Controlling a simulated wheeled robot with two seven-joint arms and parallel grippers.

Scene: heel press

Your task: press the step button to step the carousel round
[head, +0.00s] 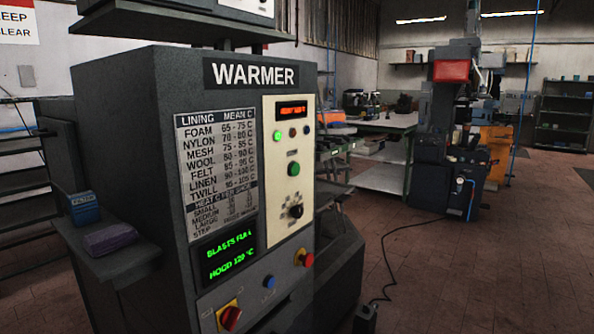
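A dark grey cabinet marked WARMER (170,110) fills the left and middle of the head view. Its cream control panel (275,228) carries an orange-lit display (291,110), small lamps, a green button (293,169) and a black knob (296,211). Lower on the cabinet are a blue button (269,282), a red mushroom button (304,258) and a red switch on a yellow plate (229,316). I cannot read a label marking any of them as the step button. No carousel can be made out clearly. Neither of my grippers is in view.
A green display (229,257) reads HOOD 120 °C. A side shelf (110,262) holds a blue box (84,208) and a purple block (110,237). Behind stand a workbench (385,124) and a dark machine (446,150). A cable (385,255) crosses the open floor (480,270) at right.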

